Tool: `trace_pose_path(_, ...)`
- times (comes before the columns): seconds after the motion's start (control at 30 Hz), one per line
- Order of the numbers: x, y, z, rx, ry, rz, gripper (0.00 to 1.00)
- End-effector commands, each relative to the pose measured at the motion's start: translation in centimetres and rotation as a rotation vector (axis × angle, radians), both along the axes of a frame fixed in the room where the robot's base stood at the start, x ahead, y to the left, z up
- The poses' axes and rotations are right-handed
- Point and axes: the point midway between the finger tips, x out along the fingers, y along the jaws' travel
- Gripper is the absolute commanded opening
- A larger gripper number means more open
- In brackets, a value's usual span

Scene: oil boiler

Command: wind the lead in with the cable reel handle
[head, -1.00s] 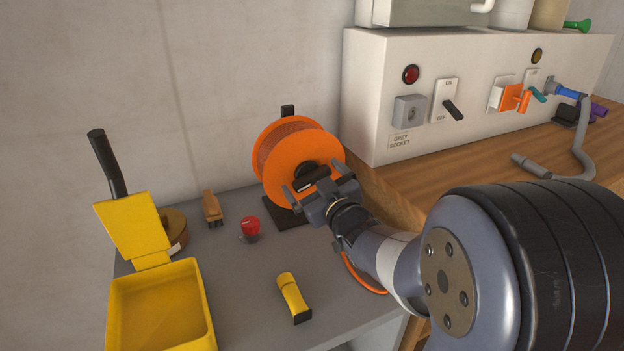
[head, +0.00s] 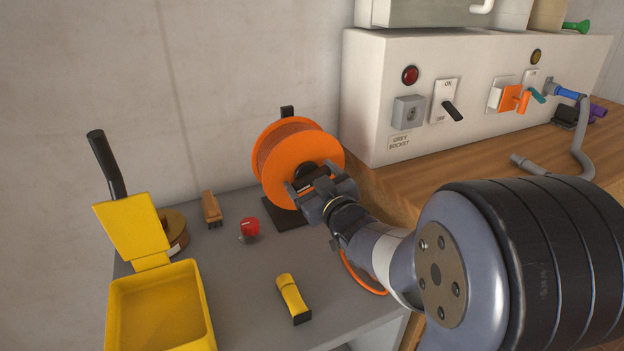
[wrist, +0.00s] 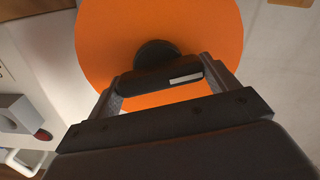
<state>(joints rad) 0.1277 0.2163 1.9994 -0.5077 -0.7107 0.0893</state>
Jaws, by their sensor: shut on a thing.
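The orange cable reel (head: 288,150) stands upright on a black base (head: 284,212) at the back of the grey bench. It fills the upper middle of the wrist view (wrist: 135,35). Its black handle (wrist: 160,77) sits at the reel's face, in front of a dark round hub. My gripper (head: 316,185) is shut on the handle, with one finger at each end of it in the wrist view. The orange lead (head: 362,275) hangs in a curve behind my arm, near the bench edge. Part of it is hidden by my arm.
A yellow tray (head: 112,310), a yellow torch-like object (head: 293,298), a red knob-like item (head: 249,227) and a brush (head: 211,208) lie on the grey bench. A white panel (head: 380,70) with switches stands to the right on a wooden worktop (head: 440,178).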

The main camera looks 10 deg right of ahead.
Motion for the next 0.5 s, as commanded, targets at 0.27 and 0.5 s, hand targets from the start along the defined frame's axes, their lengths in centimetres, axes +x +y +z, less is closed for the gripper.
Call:
trace_pose_path(0.27, 0.04, -0.07, 0.12, 0.181, 0.036, 0.001, 0.59)
trace_pose_path(0.5, 0.06, -0.12, 0.08, 0.312, 0.061, 0.001, 0.59)
